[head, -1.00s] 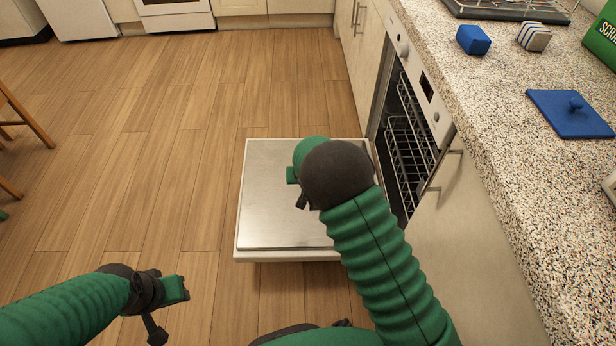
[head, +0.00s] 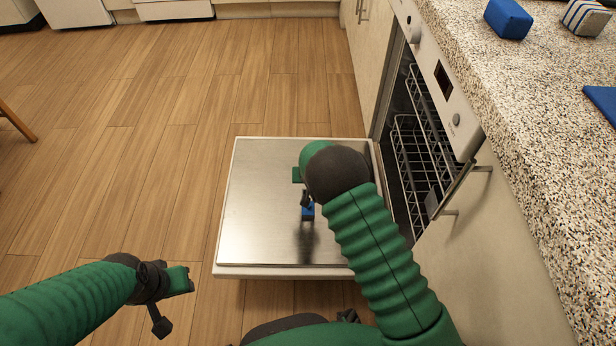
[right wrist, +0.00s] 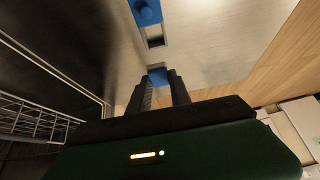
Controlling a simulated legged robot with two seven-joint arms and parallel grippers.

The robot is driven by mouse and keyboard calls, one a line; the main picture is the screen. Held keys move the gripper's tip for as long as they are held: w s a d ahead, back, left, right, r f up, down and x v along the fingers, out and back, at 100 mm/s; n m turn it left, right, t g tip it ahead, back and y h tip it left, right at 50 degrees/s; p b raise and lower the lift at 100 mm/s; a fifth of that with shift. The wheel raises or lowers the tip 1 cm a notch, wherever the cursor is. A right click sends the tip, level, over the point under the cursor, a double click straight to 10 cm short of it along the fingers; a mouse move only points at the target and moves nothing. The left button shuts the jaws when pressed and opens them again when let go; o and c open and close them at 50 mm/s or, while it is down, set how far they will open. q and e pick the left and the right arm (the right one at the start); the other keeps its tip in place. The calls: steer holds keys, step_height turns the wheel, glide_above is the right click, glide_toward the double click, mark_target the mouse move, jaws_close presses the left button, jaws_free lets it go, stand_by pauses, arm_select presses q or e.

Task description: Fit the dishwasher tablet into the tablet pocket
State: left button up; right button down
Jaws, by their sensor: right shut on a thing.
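My right gripper (right wrist: 160,82) is shut on a small blue tablet (right wrist: 158,75), seen between its two dark fingers in the right wrist view. Just ahead of the tablet is the tablet pocket (right wrist: 155,37), a small open recess with a dark inside in the metal door panel. A blue rounded piece (right wrist: 147,12) sits at the pocket's far end. In the head view my right arm hides most of this; a blue patch (head: 308,211) shows below the gripper, and I cannot tell which blue part it is. My left gripper (head: 182,281) hangs over the floor, its fingers unclear.
The dishwasher door (head: 255,225) lies open and flat, largely bare. A wire rack (head: 412,155) is inside the dishwasher, right of my arm. The counter (head: 525,100) holds a blue block (head: 508,18) and a striped block (head: 588,16). Floor left of the door is clear.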

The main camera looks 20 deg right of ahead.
step_height(320, 180, down, 3)
steer(key=shift+r+b, duration=0.1)
steer(key=shift+b, duration=0.65)
steer(key=shift+a+f+b, duration=0.25)
steer(key=shift+f+b, duration=0.15)
steer(key=shift+f, duration=0.35)
step_height(320, 180, down, 2)
steer(key=shift+d+f+b, duration=0.1)
steer(key=shift+f+b, duration=0.1)
steer(key=shift+b, duration=0.45)
steer(key=shift+f, duration=0.5)
steer(key=shift+p, duration=0.35)
stand_by(0.4)
steer(key=c, duration=1.1)
jaws_free()
